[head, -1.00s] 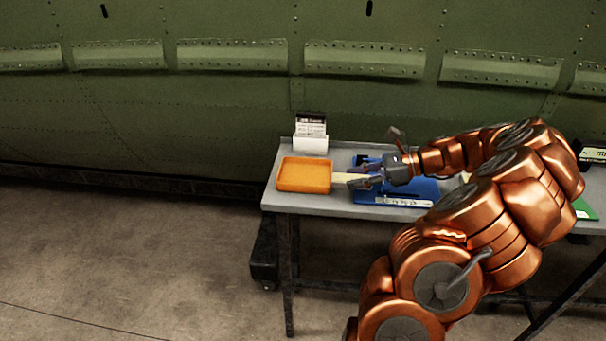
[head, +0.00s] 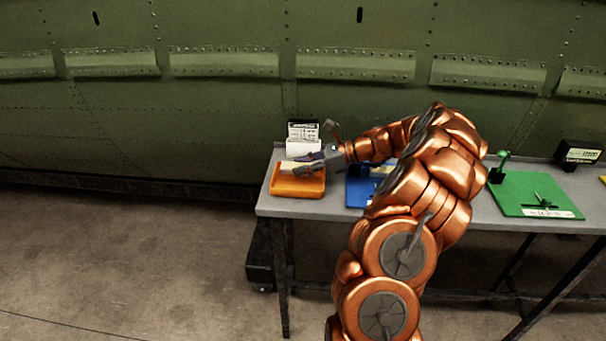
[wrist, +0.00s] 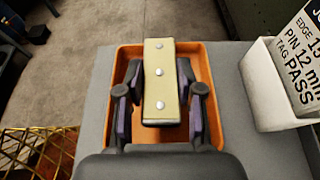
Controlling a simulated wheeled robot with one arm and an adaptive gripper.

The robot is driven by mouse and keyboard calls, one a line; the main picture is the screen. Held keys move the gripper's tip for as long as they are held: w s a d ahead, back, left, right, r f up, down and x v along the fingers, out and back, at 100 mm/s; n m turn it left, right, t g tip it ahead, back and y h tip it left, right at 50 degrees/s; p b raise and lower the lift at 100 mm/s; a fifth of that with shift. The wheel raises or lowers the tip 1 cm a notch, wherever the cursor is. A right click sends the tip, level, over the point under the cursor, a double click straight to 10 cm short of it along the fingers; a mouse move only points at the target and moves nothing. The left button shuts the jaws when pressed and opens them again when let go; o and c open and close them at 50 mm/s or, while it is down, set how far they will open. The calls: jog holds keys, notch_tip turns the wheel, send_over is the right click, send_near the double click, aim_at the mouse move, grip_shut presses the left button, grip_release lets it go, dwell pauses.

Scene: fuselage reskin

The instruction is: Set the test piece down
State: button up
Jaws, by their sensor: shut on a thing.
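The test piece (wrist: 160,85) is a narrow, pale yellow-tan strip with three light round rivet heads along it. In the wrist view my gripper (wrist: 162,95) is shut on its two long sides. The orange tray (wrist: 213,70) lies beneath it, and the strip's far end reaches the tray's far rim in that picture. In the head view the strip, my gripper (head: 308,163) and the orange tray (head: 298,187) are together at the left end of the grey table. I cannot tell whether the strip touches the tray floor.
A white holder with a printed card (wrist: 275,85) stands beside the tray, close to my gripper. On the grey table (head: 450,212) are a blue mat (head: 356,190), partly behind my arm, and a green mat (head: 535,196) with a small fixture. The green riveted fuselage wall (head: 200,110) rises behind.

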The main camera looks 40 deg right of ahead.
aim_at(303, 182)
jog(key=shift+f, duration=1.75)
jog(key=shift+f, duration=0.15)
jog(key=o, duration=1.2)
